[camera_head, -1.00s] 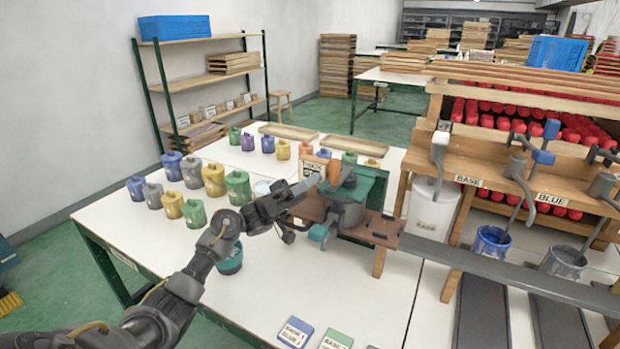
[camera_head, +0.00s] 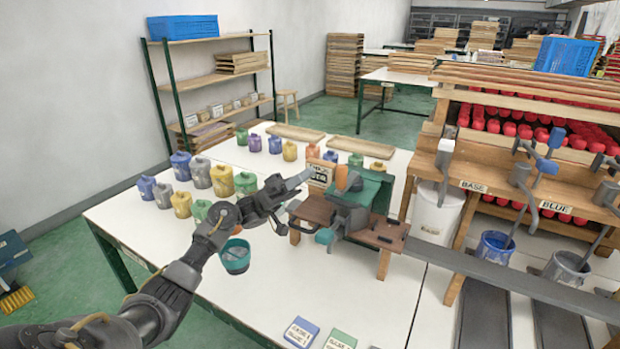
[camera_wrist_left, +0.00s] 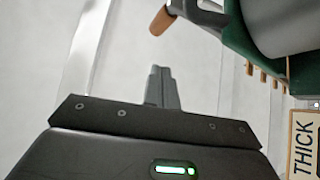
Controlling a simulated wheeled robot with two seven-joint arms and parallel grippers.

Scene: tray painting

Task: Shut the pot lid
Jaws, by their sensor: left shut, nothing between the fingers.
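The pot (camera_head: 350,193) is grey with green parts and stands on a small wooden bench on the white table. A brown-orange wooden handle (camera_head: 341,177) sticks up at its top. I cannot tell how far its lid is open. My left gripper (camera_head: 306,176) is shut and empty, just left of the pot and at about the height of the handle, apart from it. In the left wrist view the fingers (camera_wrist_left: 158,85) are together, and the wooden handle (camera_wrist_left: 161,20) and a grey rounded part show beyond them at the top. My right gripper is not in view.
The bench (camera_head: 388,238) carries the pot. A box marked THICK (camera_wrist_left: 303,150) stands behind the gripper. Several coloured jars (camera_head: 222,181) stand at the left, with a teal cup (camera_head: 235,257) below my arm. The front middle of the table is clear, apart from two labelled pads.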

